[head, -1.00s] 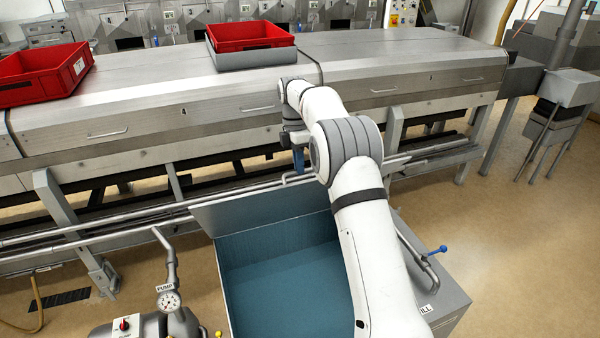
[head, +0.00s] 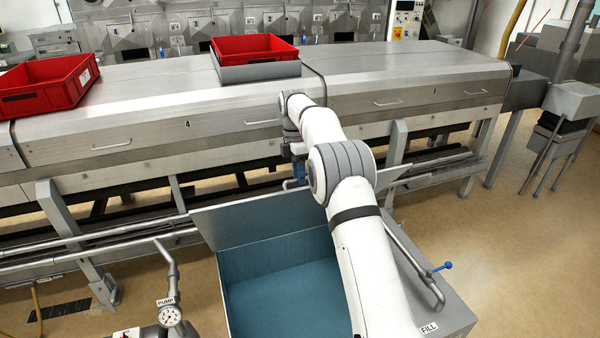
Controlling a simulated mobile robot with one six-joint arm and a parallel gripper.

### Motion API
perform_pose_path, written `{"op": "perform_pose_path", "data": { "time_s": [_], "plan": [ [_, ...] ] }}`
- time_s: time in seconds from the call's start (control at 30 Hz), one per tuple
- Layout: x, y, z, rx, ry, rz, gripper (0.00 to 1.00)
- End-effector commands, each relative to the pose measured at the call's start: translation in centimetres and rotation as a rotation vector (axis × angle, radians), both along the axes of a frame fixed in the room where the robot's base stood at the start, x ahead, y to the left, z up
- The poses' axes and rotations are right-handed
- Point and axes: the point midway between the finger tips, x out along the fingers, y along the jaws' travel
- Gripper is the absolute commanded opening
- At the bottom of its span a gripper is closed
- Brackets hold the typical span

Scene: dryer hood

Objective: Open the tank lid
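The tank (head: 455,312) stands in front of me, its top open, with a blue interior and a flat bottom in view. Its grey lid (head: 250,222) stands raised along the far edge, leaning back toward the dryer. My gripper (head: 299,172) is beyond the lid's upper edge, at the far side of the tank. Only a small dark and blue part of it shows beside my white arm. The fingertips are mostly hidden, so I cannot tell whether they touch the lid or are open.
The long steel dryer hood (head: 160,120) lies behind the tank. Red crates (head: 45,85) and (head: 255,45) sit on it. Pipes run at left by a pump gauge (head: 170,316). A blue-handled valve (head: 442,267) is at the tank's right. Floor is clear at right.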

Motion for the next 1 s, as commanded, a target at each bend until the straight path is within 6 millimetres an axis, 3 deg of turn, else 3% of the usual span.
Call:
{"op": "perform_pose_path", "data": {
  "time_s": [0.37,0.7,1.0],
  "plan": [
    [0.1,-0.1,0.5,0.0,-0.004,-0.001,0.33],
    [0.6,-0.1,5.3,0.0,-0.006,-0.006,0.33],
    [0.8,-0.3,7.4,0.001,-0.004,-0.01,0.33]
  ]
}}
